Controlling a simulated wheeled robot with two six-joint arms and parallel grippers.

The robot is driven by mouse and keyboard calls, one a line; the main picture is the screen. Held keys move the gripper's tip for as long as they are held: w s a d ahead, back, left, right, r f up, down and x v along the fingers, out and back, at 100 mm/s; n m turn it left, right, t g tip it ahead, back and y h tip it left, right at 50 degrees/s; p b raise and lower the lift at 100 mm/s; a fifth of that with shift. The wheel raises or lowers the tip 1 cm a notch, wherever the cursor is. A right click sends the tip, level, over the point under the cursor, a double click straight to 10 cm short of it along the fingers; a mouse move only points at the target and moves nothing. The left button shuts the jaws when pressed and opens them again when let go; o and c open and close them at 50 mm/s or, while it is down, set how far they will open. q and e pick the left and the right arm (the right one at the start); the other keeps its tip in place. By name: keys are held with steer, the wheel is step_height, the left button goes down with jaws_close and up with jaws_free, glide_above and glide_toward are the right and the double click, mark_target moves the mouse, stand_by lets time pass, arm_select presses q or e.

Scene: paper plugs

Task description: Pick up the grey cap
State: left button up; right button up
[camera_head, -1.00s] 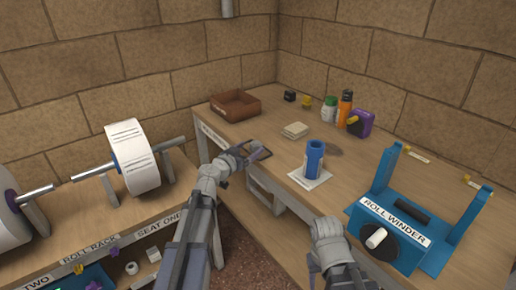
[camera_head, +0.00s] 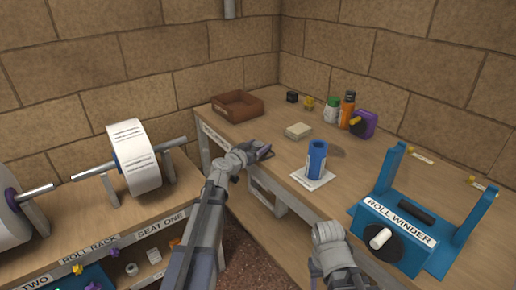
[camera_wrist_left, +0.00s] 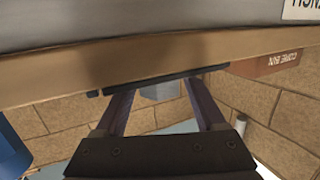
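In the left wrist view, which shows the scene upside down, a small grey block (camera_wrist_left: 160,91), perhaps the grey cap, shows between the fingers by a thin dark flat piece (camera_wrist_left: 165,79) at the bench edge. My left gripper (camera_head: 264,152) is at the near edge of the right-hand bench; its fingers (camera_wrist_left: 158,95) stand apart, with no clear contact on the block. In the head view the gripper hides this spot, and I cannot make out the cap there. My right gripper (camera_head: 316,268) is low in front of the bench, its fingers mostly hidden.
A blue cup-like cylinder (camera_head: 316,160) stands on a white sheet (camera_head: 308,181). A pale stack (camera_head: 298,130) and a brown bin (camera_head: 238,106) lie behind. The blue roll winder (camera_head: 400,222) is at the right. The roll rack (camera_head: 92,262) is at the left.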

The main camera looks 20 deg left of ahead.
mark_target(258, 144)
arm_select(q)
jaws_close()
stand_by(0.3)
steer(key=shift+r, duration=0.1)
step_height(258, 144, up, 10)
steer(key=p, duration=1)
